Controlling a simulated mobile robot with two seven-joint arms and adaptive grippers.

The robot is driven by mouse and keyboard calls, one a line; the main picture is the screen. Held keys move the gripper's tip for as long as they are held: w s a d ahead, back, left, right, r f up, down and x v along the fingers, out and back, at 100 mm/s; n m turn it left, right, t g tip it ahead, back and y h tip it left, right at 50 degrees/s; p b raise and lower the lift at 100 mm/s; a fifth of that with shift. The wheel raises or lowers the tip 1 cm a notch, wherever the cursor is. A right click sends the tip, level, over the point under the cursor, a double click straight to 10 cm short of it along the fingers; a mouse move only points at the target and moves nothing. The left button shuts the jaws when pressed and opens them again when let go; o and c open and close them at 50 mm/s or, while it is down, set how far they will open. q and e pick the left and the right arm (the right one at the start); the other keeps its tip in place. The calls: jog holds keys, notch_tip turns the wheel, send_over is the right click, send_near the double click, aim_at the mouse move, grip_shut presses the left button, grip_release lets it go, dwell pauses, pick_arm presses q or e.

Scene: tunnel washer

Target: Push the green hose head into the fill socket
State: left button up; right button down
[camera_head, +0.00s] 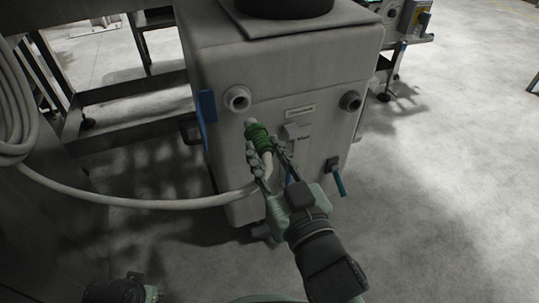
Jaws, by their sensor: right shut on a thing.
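The green hose head (258,138) is in the head view, in front of the grey tank's face, with its pale tip pointing up and slightly left. My right gripper (270,165) is shut on the hose head near its lower end. A pale round socket (237,98) sticks out of the tank just above and left of the tip, and the two look apart. A dark round socket (350,100) is farther right on the same face. I cannot read which one is marked fill. My left gripper's fingers do not show.
The pale hose (150,202) hangs in a loop from a coil (14,110) at the left. A blue strip (207,105) is beside the pale socket. The grey tank (300,70) fills the middle. A teal-handled valve (337,177) is lower right. Floor at the right is clear.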

aim_at(251, 124)
jog(key=shift+x, duration=2.85)
jog(key=shift+r+p, duration=0.15)
jog(key=shift+p, duration=0.2)
jog(key=shift+w, duration=0.15)
jog(key=shift+x, duration=0.85)
jog(key=shift+w+a+p, duration=0.15)
jog(key=shift+w+p, duration=0.15)
jog(key=shift+w, duration=0.05)
jog(key=c, duration=1.1)
grip_release()
